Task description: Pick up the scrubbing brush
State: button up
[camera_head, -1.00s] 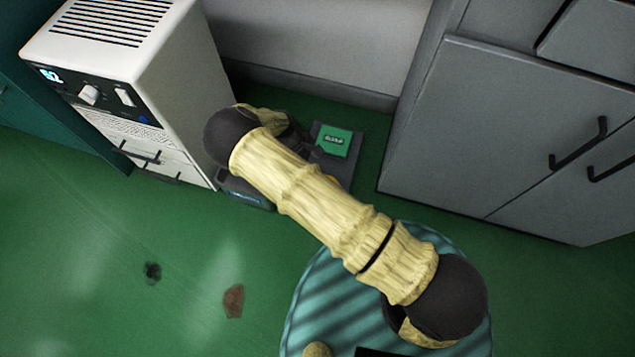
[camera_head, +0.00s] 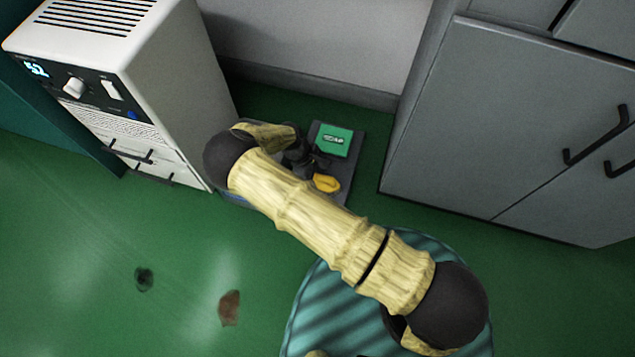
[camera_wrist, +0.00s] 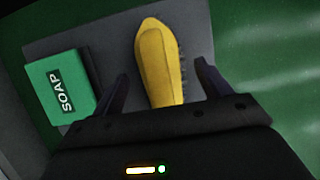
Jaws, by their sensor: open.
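The scrubbing brush (camera_wrist: 158,62) has a yellow back and dark bristles showing along one side. In the wrist view it lies between the two fingers of my gripper (camera_wrist: 163,85), which are open with a gap on each side of it. The near end of the brush is hidden behind the gripper body. In the head view the yellow brush (camera_head: 326,183) shows just past my forearm, on a grey mat (camera_head: 352,155). My arm hides much of the gripper (camera_head: 305,160) there.
A green soap box (camera_wrist: 62,87) stands on the mat left of the gripper; it also shows in the head view (camera_head: 333,140). A white machine (camera_head: 170,80) stands left and grey cabinets (camera_head: 480,120) right. The green floor (camera_head: 90,220) in front is mostly clear.

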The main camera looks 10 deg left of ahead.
jog(key=b+x, duration=0.1)
jog(key=x, duration=0.1)
jog(key=shift+d+f, duration=0.1)
jog(key=shift+f, duration=0.25)
jog(key=shift+r, duration=0.1)
jog(key=shift+w, duration=0.1)
jog(key=c, duration=1.1)
